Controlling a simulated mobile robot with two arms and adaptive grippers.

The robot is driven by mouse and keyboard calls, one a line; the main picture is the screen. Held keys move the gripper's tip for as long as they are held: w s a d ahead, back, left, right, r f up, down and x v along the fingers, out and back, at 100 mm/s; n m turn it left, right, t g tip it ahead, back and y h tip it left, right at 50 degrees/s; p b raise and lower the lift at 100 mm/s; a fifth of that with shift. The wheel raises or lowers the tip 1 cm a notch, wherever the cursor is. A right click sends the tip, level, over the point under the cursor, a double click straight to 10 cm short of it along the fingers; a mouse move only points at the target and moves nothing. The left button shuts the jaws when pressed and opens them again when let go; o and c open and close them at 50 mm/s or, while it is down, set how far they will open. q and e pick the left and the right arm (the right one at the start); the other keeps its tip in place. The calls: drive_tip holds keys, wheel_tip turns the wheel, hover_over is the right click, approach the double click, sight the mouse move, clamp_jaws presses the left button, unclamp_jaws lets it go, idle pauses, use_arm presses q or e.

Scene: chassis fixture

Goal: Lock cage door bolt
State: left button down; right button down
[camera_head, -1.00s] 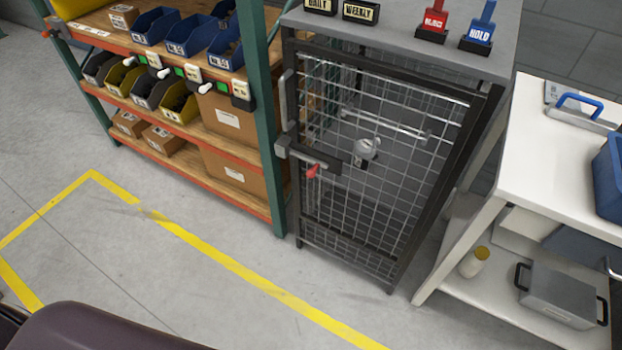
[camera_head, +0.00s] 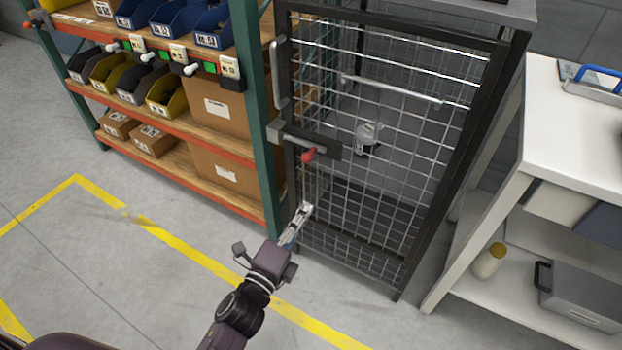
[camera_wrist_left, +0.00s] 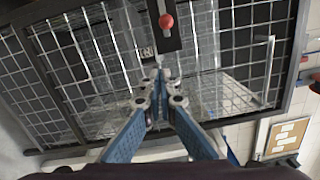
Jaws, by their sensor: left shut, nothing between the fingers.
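The wire-mesh cage door (camera_head: 400,130) stands in its dark frame in the middle of the head view. The bolt (camera_head: 300,142) sits on the left edge of the door, with a red knob (camera_head: 308,155) on it. The red knob also shows at the top of the left wrist view (camera_wrist_left: 166,21), beyond the fingertips. My left gripper (camera_head: 304,210) is below the bolt, in front of the mesh, pointing up toward it. It is shut and empty, apart from the knob; its fingers show in the left wrist view (camera_wrist_left: 158,78). My right gripper is not in view.
A shelf rack with bins and boxes (camera_head: 225,165) stands close on the left of the cage. A white bench (camera_head: 570,125) stands on the right. A silver canister (camera_head: 368,137) is inside the cage. The floor in front, with yellow tape (camera_head: 190,248), is open.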

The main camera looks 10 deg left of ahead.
use_arm(q)
drive_tip(key=shift+r, duration=0.5)
drive_tip(key=w+r, duration=0.1)
drive_tip(key=w, duration=1)
drive_tip(key=shift+w+a, duration=0.3)
drive_tip(key=shift+a, duration=0.15)
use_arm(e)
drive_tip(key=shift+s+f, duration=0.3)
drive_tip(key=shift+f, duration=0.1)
use_arm(q)
drive_tip(key=a, duration=0.2)
drive_tip(key=w+a, duration=0.1)
drive_tip(key=a, duration=0.1)
drive_tip(key=shift+w+a+r, duration=0.1)
drive_tip(key=shift+w+a, duration=0.05)
drive_tip(key=shift+a, duration=0.1)
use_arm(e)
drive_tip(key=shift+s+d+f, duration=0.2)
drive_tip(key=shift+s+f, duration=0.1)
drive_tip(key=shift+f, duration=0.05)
